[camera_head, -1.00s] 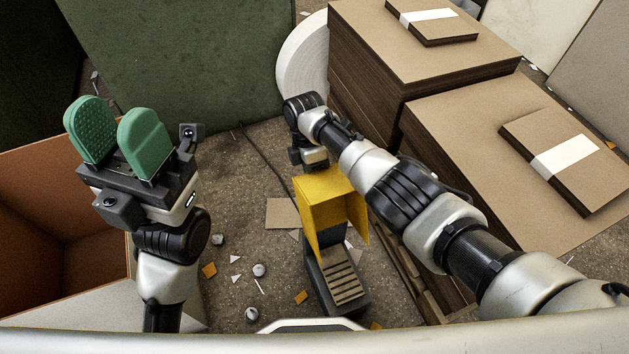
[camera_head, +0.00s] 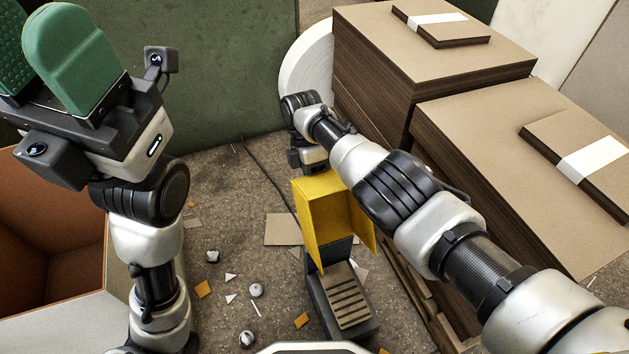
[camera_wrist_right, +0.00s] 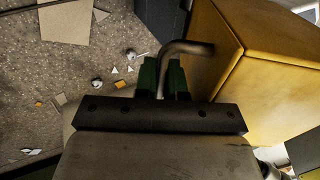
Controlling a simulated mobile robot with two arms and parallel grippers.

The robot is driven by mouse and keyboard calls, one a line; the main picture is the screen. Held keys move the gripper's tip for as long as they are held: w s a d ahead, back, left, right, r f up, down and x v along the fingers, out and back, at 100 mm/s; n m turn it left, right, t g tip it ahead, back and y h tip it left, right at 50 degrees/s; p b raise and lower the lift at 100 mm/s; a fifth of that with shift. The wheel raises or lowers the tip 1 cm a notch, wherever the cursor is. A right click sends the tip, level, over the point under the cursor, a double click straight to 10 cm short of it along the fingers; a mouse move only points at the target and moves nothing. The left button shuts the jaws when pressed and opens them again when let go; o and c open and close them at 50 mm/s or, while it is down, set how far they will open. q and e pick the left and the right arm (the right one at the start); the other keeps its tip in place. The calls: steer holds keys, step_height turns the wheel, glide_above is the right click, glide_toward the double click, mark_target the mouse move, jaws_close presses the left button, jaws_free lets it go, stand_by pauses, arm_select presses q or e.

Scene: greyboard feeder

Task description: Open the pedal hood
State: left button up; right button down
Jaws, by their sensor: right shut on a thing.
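The yellow pedal hood (camera_head: 324,216) is tilted up over the black foot pedal (camera_head: 347,296), and the pedal's ribbed tread shows below it. In the right wrist view the hood (camera_wrist_right: 216,70) is at the right, with a bent metal handle (camera_wrist_right: 184,48) on its side. My right gripper (camera_wrist_right: 164,78) is shut on this handle between its green fingers. In the head view its fingers are hidden behind the hood. My left gripper (camera_head: 30,45) is at the upper left, far from the hood, with its green fingers apart and empty; one finger is partly cut off by the frame edge.
Stacks of greyboard (camera_head: 435,45) stand on the right, close to my right arm. An open brown box (camera_head: 55,230) is at the left. A green panel (camera_head: 215,60) stands behind. Paper scraps and small pieces litter the floor (camera_head: 235,225) left of the pedal.

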steer(key=shift+d, duration=0.1)
steer(key=c, duration=1.2)
jaws_free()
steer(key=shift+c, duration=0.2)
